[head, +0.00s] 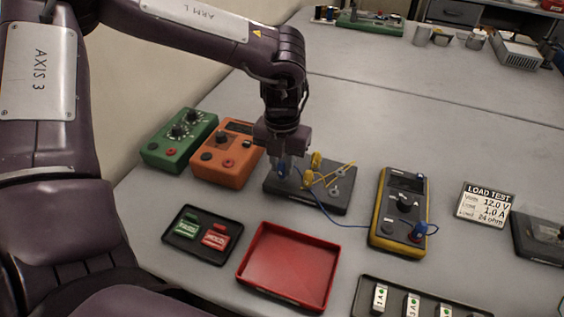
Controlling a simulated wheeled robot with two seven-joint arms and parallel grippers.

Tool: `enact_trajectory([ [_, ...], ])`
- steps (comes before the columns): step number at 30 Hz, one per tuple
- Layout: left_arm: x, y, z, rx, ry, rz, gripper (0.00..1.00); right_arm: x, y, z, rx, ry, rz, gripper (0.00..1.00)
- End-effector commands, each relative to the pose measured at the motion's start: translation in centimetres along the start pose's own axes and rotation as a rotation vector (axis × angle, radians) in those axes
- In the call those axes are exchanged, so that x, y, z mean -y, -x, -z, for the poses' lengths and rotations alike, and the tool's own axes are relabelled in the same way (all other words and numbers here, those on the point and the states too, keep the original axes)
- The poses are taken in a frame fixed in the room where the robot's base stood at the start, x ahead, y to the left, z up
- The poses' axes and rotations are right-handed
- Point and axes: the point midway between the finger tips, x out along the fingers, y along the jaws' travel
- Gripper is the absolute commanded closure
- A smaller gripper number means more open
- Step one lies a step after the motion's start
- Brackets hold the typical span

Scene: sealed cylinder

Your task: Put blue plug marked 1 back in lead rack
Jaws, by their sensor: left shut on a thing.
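My left gripper (282,176) points down over the left part of a dark flat board (318,200). It is shut on a blue plug (283,169), which is mostly hidden by the jaws. I cannot read a number on it, or tell whether it touches the board. A thin blue lead runs from there to the yellow multimeter (389,228), where another blue plug (420,235) sits at the lower right. Yellow plugs and leads (314,176) and grey rings are on the board. I cannot tell for certain that this board is the lead rack. My right gripper is not in view.
Orange (227,160) and green (178,141) instrument boxes stand left of the board. An empty red tray (289,264) and a black tray (179,247) with green and red blocks lie in front. A load test card (486,204) is at right. The table behind is mostly clear.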

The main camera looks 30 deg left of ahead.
Motion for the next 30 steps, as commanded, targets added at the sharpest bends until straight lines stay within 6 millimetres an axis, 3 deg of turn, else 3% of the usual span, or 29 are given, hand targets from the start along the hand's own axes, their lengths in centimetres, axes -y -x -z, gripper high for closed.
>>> enact_trajectory([
  [30, 0.02, 0.01, 0.00, 0.000, 0.000, 0.000, 1.00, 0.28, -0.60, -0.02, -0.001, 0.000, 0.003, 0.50],
])
